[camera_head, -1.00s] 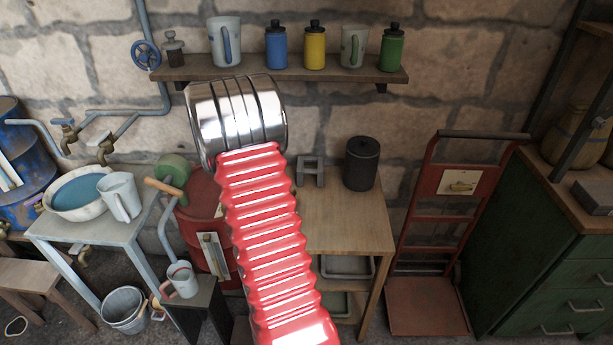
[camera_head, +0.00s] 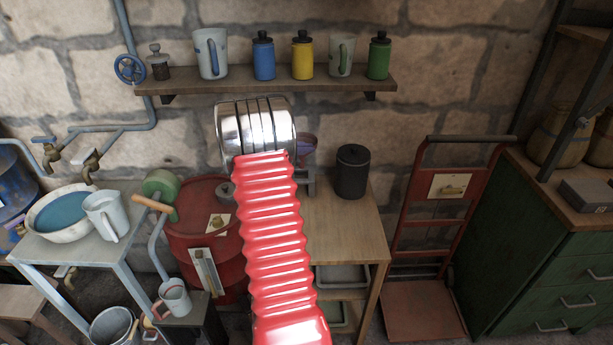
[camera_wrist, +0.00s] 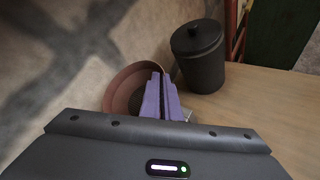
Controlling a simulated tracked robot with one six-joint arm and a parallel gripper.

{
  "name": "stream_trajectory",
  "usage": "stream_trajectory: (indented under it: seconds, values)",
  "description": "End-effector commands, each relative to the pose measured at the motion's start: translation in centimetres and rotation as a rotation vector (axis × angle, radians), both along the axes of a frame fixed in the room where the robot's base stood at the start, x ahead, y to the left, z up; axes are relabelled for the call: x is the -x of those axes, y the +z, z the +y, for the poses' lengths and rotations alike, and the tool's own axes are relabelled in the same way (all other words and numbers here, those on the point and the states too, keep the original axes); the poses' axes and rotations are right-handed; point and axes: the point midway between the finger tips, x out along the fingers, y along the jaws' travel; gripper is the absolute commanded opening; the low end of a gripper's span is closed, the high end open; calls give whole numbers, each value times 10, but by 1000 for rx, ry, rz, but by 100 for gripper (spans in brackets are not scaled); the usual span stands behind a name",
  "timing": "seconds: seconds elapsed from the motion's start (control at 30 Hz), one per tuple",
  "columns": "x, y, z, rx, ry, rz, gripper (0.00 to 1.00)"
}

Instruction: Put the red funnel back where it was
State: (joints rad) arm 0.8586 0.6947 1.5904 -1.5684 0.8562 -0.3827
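The red funnel (camera_wrist: 124,91) shows dull reddish-brown in the wrist view, its round mouth facing the camera. My gripper (camera_wrist: 157,78) has purple fingers close together, shut on the funnel's wall at its right side. The fingers hide part of the funnel. In the head view my chrome wrist and red ribbed arm cover most of the gripper; a bit of purple and reddish colour shows just right of the wrist, above the small grey block stand (camera_head: 309,182) on the wooden table (camera_head: 345,225). I cannot tell whether the funnel touches the stand.
A black lidded canister (camera_head: 351,172) stands on the table close to the right of the funnel; it also shows in the wrist view (camera_wrist: 198,57). A wall shelf (camera_head: 270,82) with mugs and bottles is above. A red drum (camera_head: 205,235) stands left, a red hand truck (camera_head: 445,190) right.

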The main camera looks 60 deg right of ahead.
Motion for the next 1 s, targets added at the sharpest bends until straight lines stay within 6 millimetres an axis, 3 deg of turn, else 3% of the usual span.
stream_trajectory:
  seconds: [0.23, 0.67, 1.0]
  values:
    - [0, -39, 0, -2, 0, 1, 0]
    - [1, -46, 0, 0, 0, -1, 0]
    - [1, -81, 0, 0, -1, -1, 0]
